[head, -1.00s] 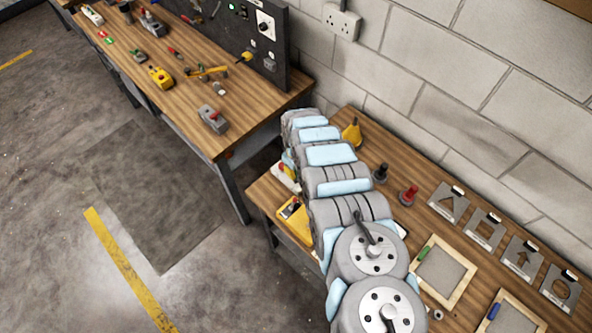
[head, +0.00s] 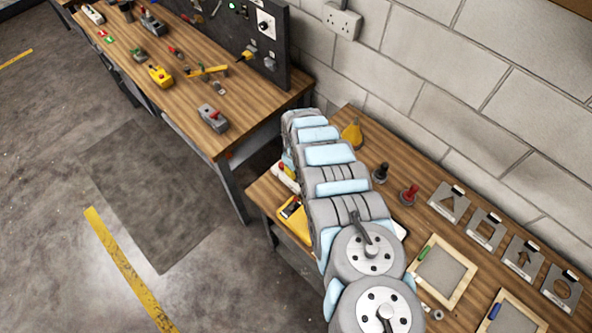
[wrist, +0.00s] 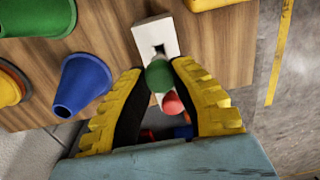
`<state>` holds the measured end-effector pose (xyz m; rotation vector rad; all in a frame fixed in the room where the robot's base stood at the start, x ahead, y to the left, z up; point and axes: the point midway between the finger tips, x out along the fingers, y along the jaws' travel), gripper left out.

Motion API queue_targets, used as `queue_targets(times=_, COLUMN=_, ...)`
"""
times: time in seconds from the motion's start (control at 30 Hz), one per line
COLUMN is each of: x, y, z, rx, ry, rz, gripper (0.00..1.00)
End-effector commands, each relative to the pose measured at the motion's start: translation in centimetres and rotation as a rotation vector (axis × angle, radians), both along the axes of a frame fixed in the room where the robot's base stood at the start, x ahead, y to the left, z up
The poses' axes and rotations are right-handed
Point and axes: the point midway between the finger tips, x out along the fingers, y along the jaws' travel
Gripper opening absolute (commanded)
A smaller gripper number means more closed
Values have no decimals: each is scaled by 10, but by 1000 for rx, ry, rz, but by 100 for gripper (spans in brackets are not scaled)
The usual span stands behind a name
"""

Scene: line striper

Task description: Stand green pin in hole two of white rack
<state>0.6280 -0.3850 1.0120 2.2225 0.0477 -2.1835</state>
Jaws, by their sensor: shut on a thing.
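The white rack (wrist: 150,36) lies on the wooden bench in the wrist view, with one empty square hole in plain sight. My gripper (wrist: 157,82) is shut on the green pin (wrist: 158,74), which is seen end-on over the rack, just below that hole in the picture. A red pin (wrist: 172,103) shows right behind the green pin. Whether the green pin's lower end touches the rack or a hole is hidden. In the head view the white rack (head: 284,178) shows partly at my arm's left edge. My gripper is hidden there behind the arm.
A yellow tray (head: 288,222) sits near the bench's front edge. Stencil plates and framed boards (head: 442,272) lie to the right.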

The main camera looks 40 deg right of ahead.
Motion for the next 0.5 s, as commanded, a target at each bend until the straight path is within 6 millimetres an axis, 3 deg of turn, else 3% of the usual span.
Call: queue_targets(times=0.5, x=0, y=0, z=-7, rx=0, ry=0, rz=0, gripper=0)
